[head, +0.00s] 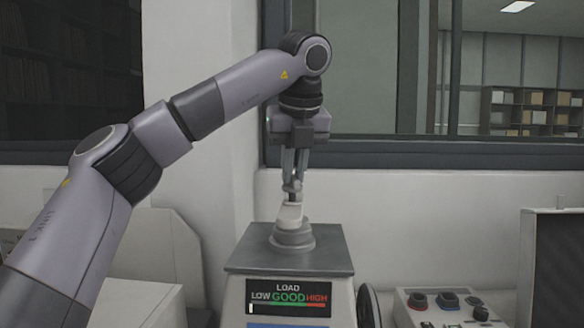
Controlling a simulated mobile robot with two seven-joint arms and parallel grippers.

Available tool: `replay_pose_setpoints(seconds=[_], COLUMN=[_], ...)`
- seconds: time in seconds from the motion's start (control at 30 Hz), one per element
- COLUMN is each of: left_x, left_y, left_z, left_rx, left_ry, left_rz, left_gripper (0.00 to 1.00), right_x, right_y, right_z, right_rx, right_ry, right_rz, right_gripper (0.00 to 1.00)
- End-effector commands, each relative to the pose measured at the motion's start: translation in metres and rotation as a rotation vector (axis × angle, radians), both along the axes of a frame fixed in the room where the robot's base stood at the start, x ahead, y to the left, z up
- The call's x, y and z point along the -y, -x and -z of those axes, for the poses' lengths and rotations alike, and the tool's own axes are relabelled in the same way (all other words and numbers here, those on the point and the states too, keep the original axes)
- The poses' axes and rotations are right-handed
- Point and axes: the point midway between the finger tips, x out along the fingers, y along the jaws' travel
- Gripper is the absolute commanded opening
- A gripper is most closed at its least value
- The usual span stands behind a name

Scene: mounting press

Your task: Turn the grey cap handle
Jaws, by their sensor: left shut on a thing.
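The mounting press (240,262) stands at the lower middle of the head view, with a dark grey flat top and a load display on its front. The grey cap (292,237) sits on that top, and its light-coloured handle (289,214) rises from it. My left gripper (292,190) points straight down above the cap, with its fingers shut on the upper end of the handle. The fingertips hide part of the handle's top. My right gripper is not in view.
The load display (288,298) reads LOW, GOOD, HIGH, with a small white bar at the low end. A control box (445,304) with several knobs stands to the right. A wall and window frame (400,152) lie close behind the press.

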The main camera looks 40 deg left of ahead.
Motion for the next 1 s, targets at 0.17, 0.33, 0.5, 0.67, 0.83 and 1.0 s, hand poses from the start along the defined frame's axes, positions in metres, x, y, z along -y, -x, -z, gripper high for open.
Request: replay_pose_setpoints(seconds=[0.17,0.33,0.5,0.67,0.83,1.0], left_x=[0.0004,0.0008,0.0014,0.0011,0.0012,0.0009], left_y=[-0.0016,-0.0032,-0.0049,-0.0062,-0.0074,-0.0082], left_z=[-0.0023,-0.0024,-0.0022,-0.0019,-0.0016,-0.0014], left_rx=[0.005,0.006,0.006,0.007,0.006,0.006], left_ry=[-0.003,-0.003,-0.002,-0.003,-0.002,0.000], left_rz=[-0.173,-0.336,-0.492,-0.627,-0.738,-0.817], left_gripper=[0.00,0.00,0.00,0.00,0.00,0.00], right_x=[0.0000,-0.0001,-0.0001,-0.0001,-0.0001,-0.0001], right_y=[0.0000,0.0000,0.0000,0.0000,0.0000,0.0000], right_z=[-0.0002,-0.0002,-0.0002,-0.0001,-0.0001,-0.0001], right_rx=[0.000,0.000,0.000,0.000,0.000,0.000], right_ry=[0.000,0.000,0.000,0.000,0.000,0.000], right_rz=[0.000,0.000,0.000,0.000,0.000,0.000], right_gripper=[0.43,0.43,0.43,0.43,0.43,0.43])
